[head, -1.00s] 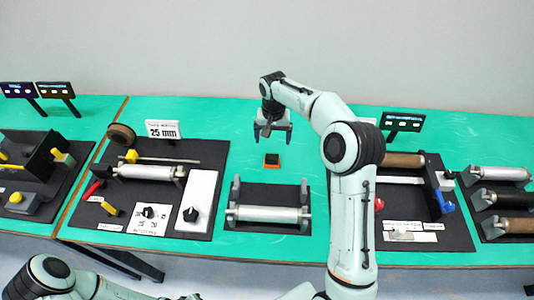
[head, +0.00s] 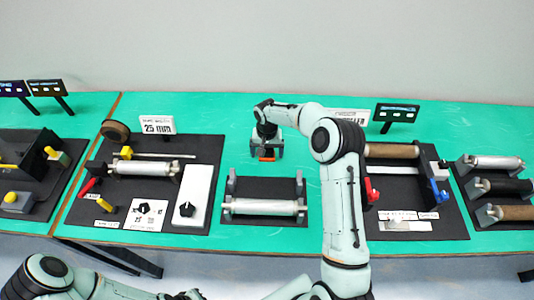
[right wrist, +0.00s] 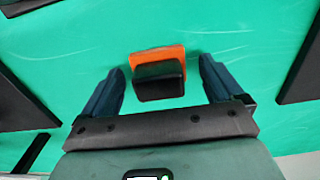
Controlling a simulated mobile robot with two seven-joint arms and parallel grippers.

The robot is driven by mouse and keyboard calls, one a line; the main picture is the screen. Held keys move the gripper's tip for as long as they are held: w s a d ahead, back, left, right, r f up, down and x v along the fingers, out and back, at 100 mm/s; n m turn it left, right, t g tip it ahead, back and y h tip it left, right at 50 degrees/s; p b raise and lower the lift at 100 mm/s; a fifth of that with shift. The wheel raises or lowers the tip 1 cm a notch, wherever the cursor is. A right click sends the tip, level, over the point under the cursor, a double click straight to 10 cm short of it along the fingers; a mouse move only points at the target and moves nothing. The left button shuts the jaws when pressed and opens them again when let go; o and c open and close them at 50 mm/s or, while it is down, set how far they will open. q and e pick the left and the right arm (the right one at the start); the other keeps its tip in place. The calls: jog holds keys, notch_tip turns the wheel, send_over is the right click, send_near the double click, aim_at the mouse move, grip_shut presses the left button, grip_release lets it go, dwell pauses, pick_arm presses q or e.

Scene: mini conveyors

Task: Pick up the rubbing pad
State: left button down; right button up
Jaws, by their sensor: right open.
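The rubbing pad is an orange block with a black grip on top. It lies on the green table and shows in the right wrist view (right wrist: 159,60) between my right gripper's fingers. In the head view only a bit of its orange (head: 267,159) shows below the gripper. My right gripper (head: 267,150) points down over the pad. In the right wrist view its two dark fingers (right wrist: 160,68) are spread, one on each side of the pad, with a gap to both. My left arm shows at the lower left of the head view, but its gripper does not.
A dark stand with a silver roller (head: 263,207) is in front of the pad. A black station board with a white panel (head: 197,195) is to the left, another with a brown roller (head: 391,151) to the right. Green table around the pad is clear.

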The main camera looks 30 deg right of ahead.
jog(key=shift+s, duration=0.1)
jog(key=shift+c, duration=0.6)
jog(key=c, duration=1)
jog(key=shift+r, duration=0.1)
jog(key=shift+c, duration=0.2)
